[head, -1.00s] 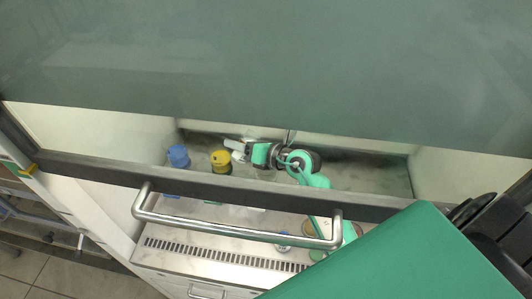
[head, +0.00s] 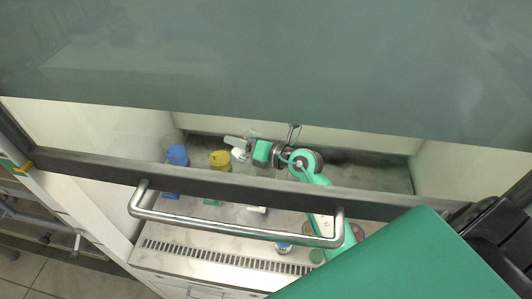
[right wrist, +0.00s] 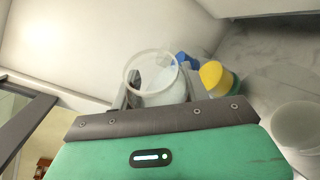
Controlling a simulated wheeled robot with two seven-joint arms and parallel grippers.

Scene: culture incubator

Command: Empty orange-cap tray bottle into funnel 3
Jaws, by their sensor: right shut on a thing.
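My right gripper (head: 245,147) reaches in under the raised sash and is shut on a whitish, translucent open vessel (head: 238,154). In the right wrist view this vessel (right wrist: 165,88) shows a round open rim with no cap, tilted between the fingers. No orange cap can be made out on it. A yellow-topped vessel (head: 219,158) and a blue-topped one (head: 177,155) stand to its left in the head view. I cannot tell which thing is funnel 3. My left gripper is not in view.
The sash's lower bar and its metal handle (head: 235,233) cross in front of the work area. Small capped bottles (head: 283,248) stand near the front vent slots. A pale round container (right wrist: 298,125) is at the right in the wrist view. The rear floor at right is clear.

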